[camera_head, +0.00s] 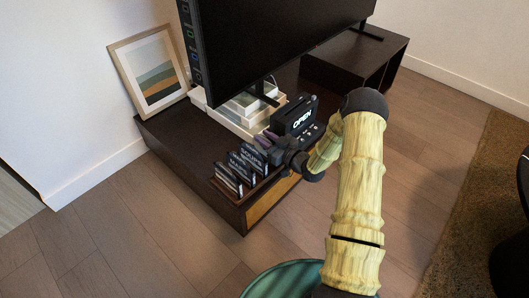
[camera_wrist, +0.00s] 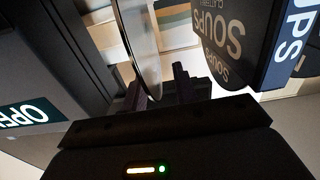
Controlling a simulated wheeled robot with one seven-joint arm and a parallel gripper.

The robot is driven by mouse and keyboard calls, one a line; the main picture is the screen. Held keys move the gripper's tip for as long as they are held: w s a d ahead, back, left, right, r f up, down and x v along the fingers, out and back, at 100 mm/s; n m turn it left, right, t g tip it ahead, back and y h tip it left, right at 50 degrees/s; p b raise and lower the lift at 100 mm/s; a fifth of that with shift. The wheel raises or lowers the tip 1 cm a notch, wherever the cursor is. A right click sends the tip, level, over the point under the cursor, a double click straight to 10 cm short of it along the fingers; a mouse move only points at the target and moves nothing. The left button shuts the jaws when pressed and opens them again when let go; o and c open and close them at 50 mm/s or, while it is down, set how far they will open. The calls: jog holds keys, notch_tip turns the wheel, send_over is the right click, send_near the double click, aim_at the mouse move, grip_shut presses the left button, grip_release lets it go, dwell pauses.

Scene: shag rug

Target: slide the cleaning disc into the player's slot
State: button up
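The player (camera_head: 297,117) is a dark box with a lit OPEN display. It stands on the low cabinet, and part of it fills the left of the wrist view (camera_wrist: 50,75). A thin, shiny disc (camera_wrist: 140,45) shows nearly edge-on in the wrist view, its lower edge between my fingers. My gripper (camera_head: 267,138) is in front of the player's left side, above the labelled holders. In the wrist view my gripper (camera_wrist: 160,92) has its fingers apart, with a gap on the right of the disc. Contact with the left finger is unclear. The player's slot cannot be made out.
Dark labelled holders (camera_head: 240,167), one reading SOUPS, stand close to my gripper on the cabinet (camera_head: 185,142). A large television (camera_head: 265,40) rises behind. White boxes (camera_head: 236,113) lie under it, and a framed picture (camera_head: 150,72) leans on the wall.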

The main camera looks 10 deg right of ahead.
dwell(0.4)
grip_shut()
jog(key=shift+r, duration=0.1)
notch_tip(320, 180, up, 10)
jog(key=p, duration=0.6)
dwell(0.4)
jog(key=s+r+m+t+h+p, duration=0.2)
jog(key=s+r+h+p, duration=0.3)
jog(key=s+r+p, duration=0.4)
jog(key=m+p, duration=0.1)
jog(key=p, duration=0.2)
jog(key=shift+d+r+m, duration=0.2)
jog(key=shift+r+m, duration=0.1)
jog(key=shift+r, duration=0.05)
